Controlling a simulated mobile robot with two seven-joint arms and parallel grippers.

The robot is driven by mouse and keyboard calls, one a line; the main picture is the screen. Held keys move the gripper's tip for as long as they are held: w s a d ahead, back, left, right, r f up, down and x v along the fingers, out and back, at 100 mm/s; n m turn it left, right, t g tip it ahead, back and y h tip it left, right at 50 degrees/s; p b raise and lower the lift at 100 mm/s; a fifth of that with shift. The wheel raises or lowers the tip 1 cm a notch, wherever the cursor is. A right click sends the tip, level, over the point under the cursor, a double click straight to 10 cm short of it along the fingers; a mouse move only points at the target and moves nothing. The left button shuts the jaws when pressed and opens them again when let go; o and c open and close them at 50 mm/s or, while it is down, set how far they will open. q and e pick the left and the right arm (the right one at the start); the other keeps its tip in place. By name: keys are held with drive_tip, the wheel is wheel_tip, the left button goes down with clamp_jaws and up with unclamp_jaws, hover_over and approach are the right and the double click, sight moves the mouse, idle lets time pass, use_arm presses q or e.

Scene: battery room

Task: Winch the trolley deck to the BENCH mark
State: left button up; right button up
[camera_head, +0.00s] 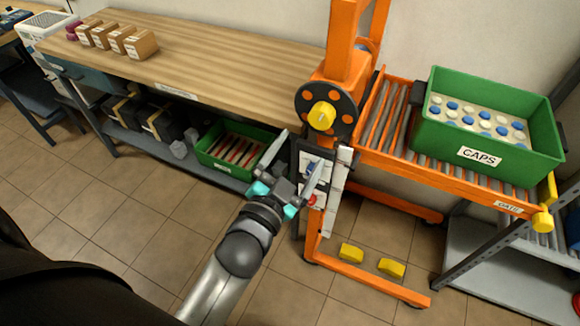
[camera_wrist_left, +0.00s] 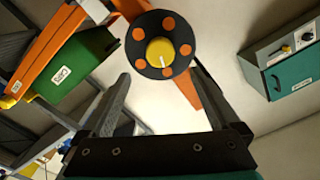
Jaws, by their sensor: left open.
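The orange trolley (camera_head: 346,40) stands at the right end of the wooden bench. Its roller deck (camera_head: 385,117) carries a green crate marked CAPS (camera_head: 482,158). The black winch wheel (camera_head: 341,124) with orange spots and a yellow centre knob (camera_head: 321,116) is on the mast; the wheel also shows in the left wrist view (camera_wrist_left: 147,71). My left gripper (camera_head: 299,158) is open and empty, below and left of the wheel. In the left wrist view its fingers (camera_wrist_left: 159,72) point toward the wheel, apart from it. A white strip (camera_head: 334,192) on the mast has unreadable marks; I cannot make out BENCH. My right gripper is out of view.
The wooden bench (camera_head: 215,58) has several small boxes at its far left. A green crate (camera_head: 222,164) sits on its lower shelf. A yellow GATE handle (camera_head: 543,221) is at the deck's right end.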

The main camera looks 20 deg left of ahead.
use_arm(q)
drive_tip(key=shift+s, duration=1.8)
drive_tip(key=s+d+f+n+g+b, duration=0.1)
drive_tip(key=s+f+g, duration=0.2)
drive_tip(key=f, duration=0.8)
drive_tip(key=s+f+g+b, duration=0.1)
drive_tip(key=s+f+g, duration=0.2)
drive_tip(key=f, duration=0.8)
drive_tip(key=s+d+f+n+g+b, duration=0.1)
drive_tip(key=s+f+g, duration=0.15)
drive_tip(key=f, duration=0.95)
drive_tip(key=s+a+f+n+g, duration=0.1)
drive_tip(key=s+a+f+g, duration=0.2)
drive_tip(key=s+f, duration=0.6)
drive_tip(key=s+a+f+n+g+b, duration=0.1)
drive_tip(key=s+a+f+g, duration=0.2)
drive_tip(key=s, duration=1.1)
wheel_tip(320, 180, down, 6)
drive_tip(key=shift+s+r+g+y, duration=0.1)
drive_tip(key=shift+s+g+y, duration=0.2)
drive_tip(key=shift+g, duration=0.95)
